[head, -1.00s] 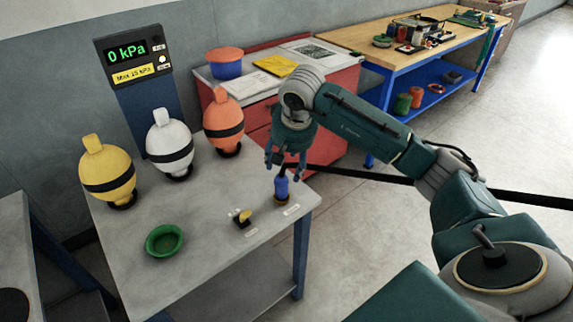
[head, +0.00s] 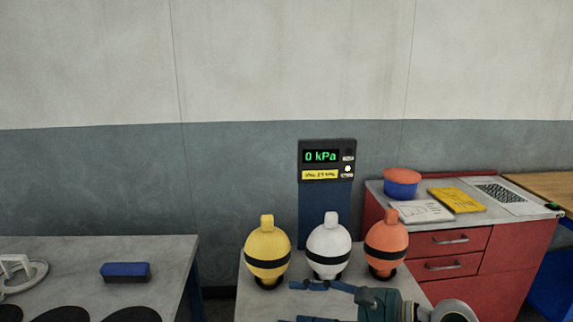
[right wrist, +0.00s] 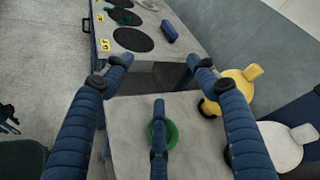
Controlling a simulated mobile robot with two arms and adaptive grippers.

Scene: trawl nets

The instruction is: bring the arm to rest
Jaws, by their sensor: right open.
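My right gripper (head: 288,302) comes in at the bottom of the head view, with its fingers pointing left in front of the white float (head: 329,248) and the orange float (head: 386,248). In the right wrist view the same gripper (right wrist: 160,72) has its blue fingers spread wide with nothing between them. A green dish (right wrist: 172,134) lies on the bench (right wrist: 125,115) below, partly hidden behind one finger. My left gripper is not in view.
A yellow float (head: 267,251) stands left of the white one. A gauge panel (head: 327,157) reading 0 kPa is behind them. A red cabinet (head: 513,250) stands right. A gap separates the two tables.

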